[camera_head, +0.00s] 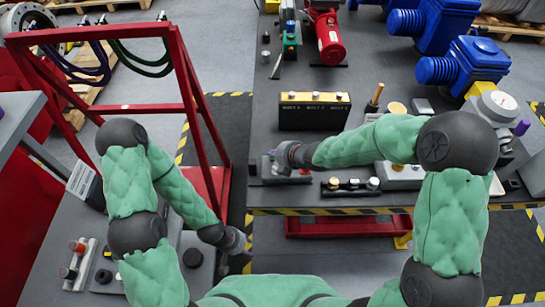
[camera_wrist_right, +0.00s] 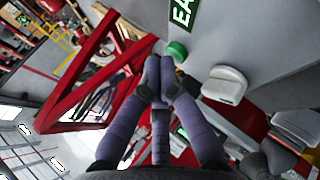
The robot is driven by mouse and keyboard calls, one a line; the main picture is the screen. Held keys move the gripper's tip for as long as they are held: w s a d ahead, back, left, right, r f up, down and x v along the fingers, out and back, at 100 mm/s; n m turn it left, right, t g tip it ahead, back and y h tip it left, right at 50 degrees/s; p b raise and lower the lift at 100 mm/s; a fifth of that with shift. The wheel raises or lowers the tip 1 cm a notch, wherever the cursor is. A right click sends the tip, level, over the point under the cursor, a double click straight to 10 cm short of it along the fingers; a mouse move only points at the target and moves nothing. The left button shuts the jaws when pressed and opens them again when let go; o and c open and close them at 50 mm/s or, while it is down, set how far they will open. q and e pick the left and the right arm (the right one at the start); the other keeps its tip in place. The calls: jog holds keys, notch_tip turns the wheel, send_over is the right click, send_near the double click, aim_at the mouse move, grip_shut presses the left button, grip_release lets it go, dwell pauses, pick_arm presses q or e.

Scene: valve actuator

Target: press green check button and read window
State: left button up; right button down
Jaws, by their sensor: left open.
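A round green button (camera_wrist_right: 177,50) sits on a grey surface just beyond my right fingertips in the right wrist view. I cannot make out a check mark on it, nor a read window. My right gripper (camera_wrist_right: 159,80) has its purple fingers brought together at the tips, with nothing seen between them. In the head view, my right gripper (camera_head: 271,162) is over a small grey device (camera_head: 285,180) at the left side of the bench, partly hiding it. My left gripper (camera_head: 238,246) is low, beside the bench's front left corner, small and apart from the device.
A strip with several knobs (camera_head: 350,186) lies near the bench's striped front edge. A red frame (camera_head: 190,90) stands left of the bench. Blue valve actuators (camera_head: 463,65) are at the back right.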

aim_at(274, 159)
jog(key=shift+f, duration=0.2)
jog(key=shift+r, duration=0.1)
dwell(0.4)
jog(key=shift+r+p, duration=0.5)
jog(key=shift+r, duration=0.3)
notch_tip(274, 159, up, 5)
jog(key=p, duration=0.4)
jog(key=shift+r, duration=0.1)
dwell(0.7)
